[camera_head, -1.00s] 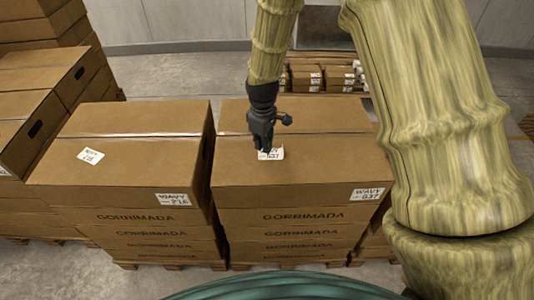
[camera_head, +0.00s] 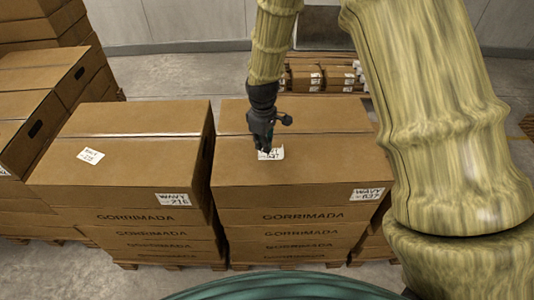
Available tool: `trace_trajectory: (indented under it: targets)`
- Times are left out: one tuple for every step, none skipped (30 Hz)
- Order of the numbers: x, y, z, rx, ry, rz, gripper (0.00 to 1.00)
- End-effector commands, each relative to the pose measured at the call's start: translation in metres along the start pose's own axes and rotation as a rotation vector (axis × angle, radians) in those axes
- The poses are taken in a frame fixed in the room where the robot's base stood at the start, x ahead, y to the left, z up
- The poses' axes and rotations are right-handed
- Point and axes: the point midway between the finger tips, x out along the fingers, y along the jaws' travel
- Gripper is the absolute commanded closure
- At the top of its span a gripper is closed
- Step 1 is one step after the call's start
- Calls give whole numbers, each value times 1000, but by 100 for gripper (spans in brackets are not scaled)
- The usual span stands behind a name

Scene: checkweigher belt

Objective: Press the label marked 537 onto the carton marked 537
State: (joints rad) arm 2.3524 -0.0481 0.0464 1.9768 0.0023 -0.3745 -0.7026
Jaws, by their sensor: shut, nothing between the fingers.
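The carton (camera_head: 300,180) at centre right bears a printed tag on its front right top corner that appears to read 537 or 637. A small white label (camera_head: 276,154) lies flat on its top, with digits that look like 537. My gripper (camera_head: 265,154) points down at the label, shut and empty, its tips over the label's left part and hiding some of it. I cannot tell whether the tips touch it. The left carton (camera_head: 130,175) has a corner tag (camera_head: 174,199) that looks like 716 and another white label (camera_head: 91,155) on top.
Both cartons top stacks on pallets, with a narrow gap between them. More brown cartons (camera_head: 45,75) are stacked at the left. Small labelled boxes (camera_head: 322,78) sit on a pallet behind. Bare floor lies behind the stacks. My arm covers the right side.

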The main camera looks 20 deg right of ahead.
Motion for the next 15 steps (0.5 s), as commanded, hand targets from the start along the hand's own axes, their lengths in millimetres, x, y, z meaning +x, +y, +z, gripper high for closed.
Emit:
trace_trajectory:
  targets:
    - [1, 0, 0, 0, 0, 0, 100]
    - [1, 0, 0, 0, 0, 0, 100]
    - [2, 0, 0, 0, 0, 0, 100]
    - [2, 0, 0, 0, 0, 0, 100]
    - [2, 0, 0, 0, 0, 0, 100]
    - [3, 0, 0, 0, 0, 0, 100]
    - [3, 0, 0, 0, 0, 0, 100]
    - [4, 0, 0, 0, 0, 0, 100]
    - [4, 0, 0, 0, 0, 0, 100]
    - [4, 0, 0, 0, 0, 0, 100]
    - [5, 0, 0, 0, 0, 0, 100]
    - [5, 0, 0, 0, 0, 0, 100]
    - [5, 0, 0, 0, 0, 0, 100]
    - [6, 0, 0, 0, 0, 0, 100]
    - [6, 0, 0, 0, 0, 0, 100]
